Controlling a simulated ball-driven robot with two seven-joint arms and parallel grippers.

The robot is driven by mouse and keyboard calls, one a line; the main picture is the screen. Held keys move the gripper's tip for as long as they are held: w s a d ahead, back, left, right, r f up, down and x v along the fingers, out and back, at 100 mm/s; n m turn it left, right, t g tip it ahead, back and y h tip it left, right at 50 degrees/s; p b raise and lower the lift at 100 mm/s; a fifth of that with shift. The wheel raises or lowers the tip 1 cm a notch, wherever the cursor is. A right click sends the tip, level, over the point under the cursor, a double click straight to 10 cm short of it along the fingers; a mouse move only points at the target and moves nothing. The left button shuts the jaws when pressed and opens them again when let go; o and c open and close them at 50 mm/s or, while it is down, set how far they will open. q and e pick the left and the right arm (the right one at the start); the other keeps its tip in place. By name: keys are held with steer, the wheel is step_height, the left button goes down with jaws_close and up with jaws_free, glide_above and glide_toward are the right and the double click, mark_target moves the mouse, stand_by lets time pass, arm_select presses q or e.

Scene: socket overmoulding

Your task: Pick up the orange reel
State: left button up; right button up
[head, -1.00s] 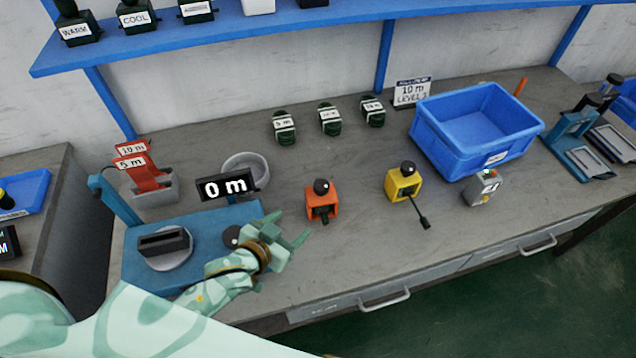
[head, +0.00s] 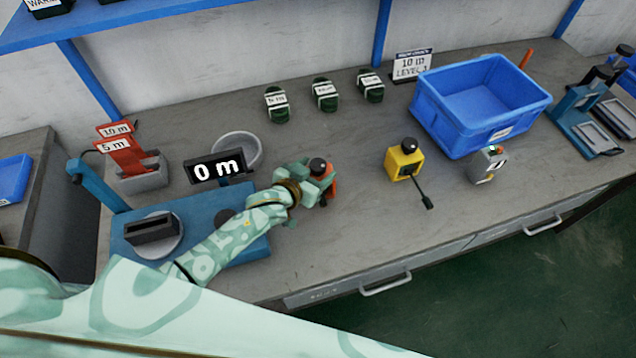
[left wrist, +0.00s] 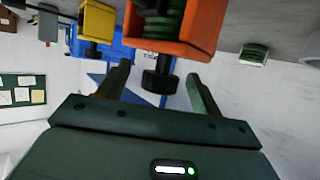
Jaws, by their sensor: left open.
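The orange reel (head: 329,192) stands on the bench, mostly hidden behind my left gripper (head: 313,178) in the head view. Its black knob shows on top. In the left wrist view the orange reel (left wrist: 174,38) is large at the top, with green windings inside its frame and its black knob pointing down in the picture. My left gripper (left wrist: 158,70) is open, its two fingers apart on either side of the knob in that view. I cannot tell whether a finger touches the reel. My right gripper is not in view.
A yellow reel (head: 403,159) with a black handle and a small grey device (head: 487,164) stand to the right. A blue bin (head: 440,123) is behind them.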

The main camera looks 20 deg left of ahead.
arm_select(q)
steer(key=b+x, duration=0.1)
steer(key=x, duration=0.2)
steer(key=shift+w+f, duration=0.15)
steer(key=shift+w, duration=0.15)
steer(key=shift+s, duration=0.1)
jaws_close()
